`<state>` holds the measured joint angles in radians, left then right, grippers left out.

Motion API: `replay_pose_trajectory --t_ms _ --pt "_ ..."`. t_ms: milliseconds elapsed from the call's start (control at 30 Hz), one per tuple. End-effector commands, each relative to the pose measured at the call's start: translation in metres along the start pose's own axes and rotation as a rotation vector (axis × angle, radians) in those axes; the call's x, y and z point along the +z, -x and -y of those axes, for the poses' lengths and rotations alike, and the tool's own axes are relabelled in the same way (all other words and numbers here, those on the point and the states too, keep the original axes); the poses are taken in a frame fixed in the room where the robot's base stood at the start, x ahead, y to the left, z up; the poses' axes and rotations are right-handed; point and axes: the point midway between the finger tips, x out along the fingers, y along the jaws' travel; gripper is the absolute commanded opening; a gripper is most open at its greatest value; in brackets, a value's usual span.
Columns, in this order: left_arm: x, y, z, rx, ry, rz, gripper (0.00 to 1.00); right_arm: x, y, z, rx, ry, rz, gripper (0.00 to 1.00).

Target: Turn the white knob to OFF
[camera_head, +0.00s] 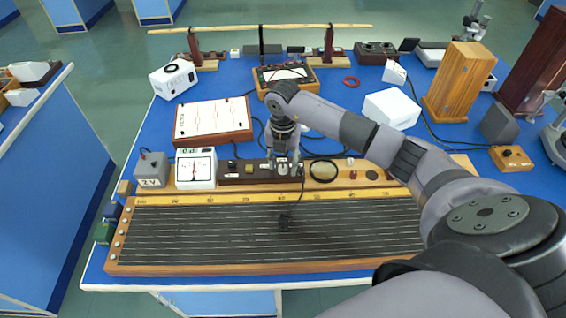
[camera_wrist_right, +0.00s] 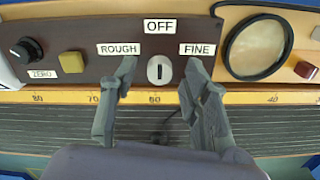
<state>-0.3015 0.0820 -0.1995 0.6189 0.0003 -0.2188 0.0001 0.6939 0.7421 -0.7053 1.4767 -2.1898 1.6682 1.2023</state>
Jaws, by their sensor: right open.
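The white knob (camera_wrist_right: 159,70) is a small round disc with a short dark mark that looks upright in the right wrist view. It sits on a dark brown panel (camera_wrist_right: 110,32). The OFF label (camera_wrist_right: 160,26) is above it, ROUGH (camera_wrist_right: 118,49) is to its upper left and FINE (camera_wrist_right: 197,49) to its upper right. My right gripper (camera_wrist_right: 161,66) is open, with one finger on each side of the knob and visible gaps to it. In the head view, my right gripper (camera_head: 283,168) is over the panel and mostly hides the knob. My left gripper is in neither view.
A black ZERO dial (camera_wrist_right: 27,49) and a yellowish button (camera_wrist_right: 72,62) are left of the knob. A round black-rimmed lens (camera_wrist_right: 258,47) is to the right. A long wired board (camera_head: 200,199) lies in front. A white meter (camera_head: 196,168) stands left of the panel.

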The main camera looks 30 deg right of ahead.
Motion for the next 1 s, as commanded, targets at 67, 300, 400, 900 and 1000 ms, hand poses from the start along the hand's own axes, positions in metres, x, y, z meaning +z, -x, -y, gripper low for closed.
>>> replay_pose_trajectory --t_ms 67,300,400,900,1000 --pt "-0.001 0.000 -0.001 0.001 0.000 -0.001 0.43 0.001 0.011 0.000 0.002 0.000 0.003 0.43" --pt "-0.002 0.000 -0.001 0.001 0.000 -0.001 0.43 0.002 0.061 0.000 0.004 0.001 0.005 0.43" --pt "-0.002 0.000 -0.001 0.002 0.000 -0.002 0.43 0.002 0.082 -0.001 0.004 0.000 0.005 0.43" --pt "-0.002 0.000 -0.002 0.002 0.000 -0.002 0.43 0.001 0.116 0.000 0.000 -0.001 0.002 0.43" --pt "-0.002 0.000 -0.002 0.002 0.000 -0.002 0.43 0.001 0.116 0.000 0.001 -0.001 0.002 0.43"
